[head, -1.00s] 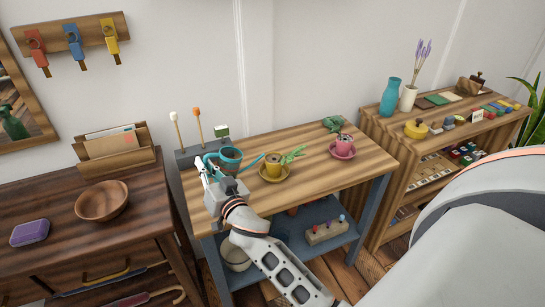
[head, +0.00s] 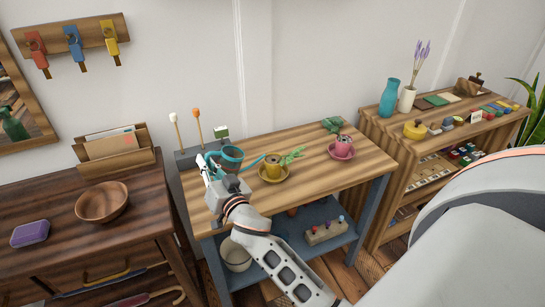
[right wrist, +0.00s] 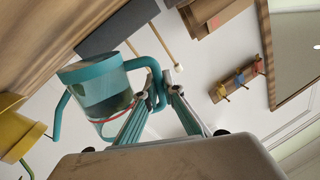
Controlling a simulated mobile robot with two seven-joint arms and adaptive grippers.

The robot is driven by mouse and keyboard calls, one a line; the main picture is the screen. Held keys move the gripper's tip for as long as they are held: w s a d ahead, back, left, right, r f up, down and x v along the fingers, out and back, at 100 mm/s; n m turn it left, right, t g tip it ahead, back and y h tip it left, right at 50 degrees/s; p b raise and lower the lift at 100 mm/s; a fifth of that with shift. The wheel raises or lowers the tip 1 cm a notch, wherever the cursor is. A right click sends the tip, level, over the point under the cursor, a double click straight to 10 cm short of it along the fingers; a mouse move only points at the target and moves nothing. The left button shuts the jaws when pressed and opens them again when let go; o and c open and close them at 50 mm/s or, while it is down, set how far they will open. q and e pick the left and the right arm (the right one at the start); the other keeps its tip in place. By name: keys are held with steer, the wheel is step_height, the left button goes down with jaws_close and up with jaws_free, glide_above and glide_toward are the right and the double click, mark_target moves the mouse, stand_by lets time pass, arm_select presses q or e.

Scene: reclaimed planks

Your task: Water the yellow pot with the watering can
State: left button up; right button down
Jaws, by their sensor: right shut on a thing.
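The teal watering can (head: 231,159) is at the back left of the wooden potting table. My right gripper (head: 212,170) is shut on its handle, on the can's left side. The right wrist view shows the can (right wrist: 92,82) with the handle between my fingers (right wrist: 162,88) and a see-through band with dark liquid. The can's spout points right, its tip close to the yellow pot (head: 272,170). The yellow pot holds a green plant and stands on a yellow saucer; part of it shows in the right wrist view (right wrist: 16,132). My left gripper is not in view.
A pink pot (head: 342,144) on a pink saucer stands to the right, with a green plant (head: 332,124) behind it. A grey block (head: 200,153) with upright tools stands at the back left. The table's front right is clear.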

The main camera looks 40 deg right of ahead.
steer(key=shift+d+r+p, duration=0.25)
steer(key=shift+r+p, duration=0.05)
steer(key=shift+r, duration=0.3)
steer(key=shift+s+f, duration=0.1)
steer(key=shift+m, duration=0.3)
steer(key=shift+d+r, duration=0.1)
steer(key=shift+r, duration=0.2)
steer(key=shift+d+r, duration=0.15)
steer(key=shift+r, duration=0.15)
